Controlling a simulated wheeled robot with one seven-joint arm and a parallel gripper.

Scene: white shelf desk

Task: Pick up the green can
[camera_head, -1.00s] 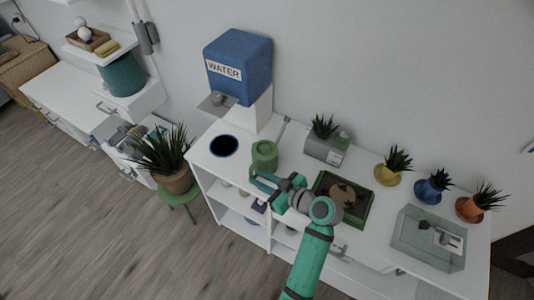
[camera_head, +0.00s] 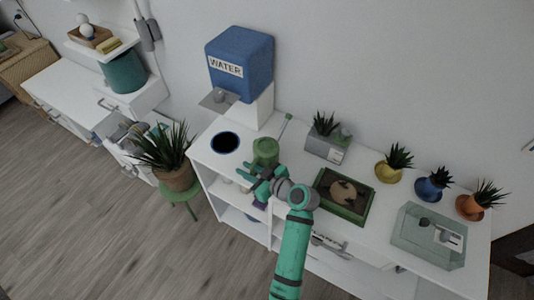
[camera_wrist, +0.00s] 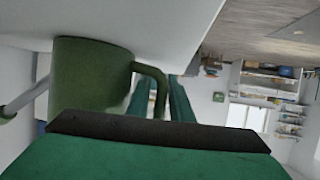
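The green can (camera_head: 265,152) is a watering can standing upright on the white desk, right of a dark round opening. Its long thin spout (camera_head: 284,126) points to the back right. My gripper (camera_head: 257,178) is at the can's front side, its two teal fingers spread. In the wrist view the can (camera_wrist: 88,75) fills the upper left, with its looped handle (camera_wrist: 158,82) on the right. The teal fingers (camera_wrist: 162,100) lie on either side of the handle and look open. Whether they touch it cannot be told.
A blue water dispenser (camera_head: 241,62) stands behind the can. A grey planter (camera_head: 327,147) is to the back right, and a green-framed tray (camera_head: 356,215) is to the right. Small potted plants and a clear box (camera_head: 428,258) stand further right. A large plant (camera_head: 175,180) stands left.

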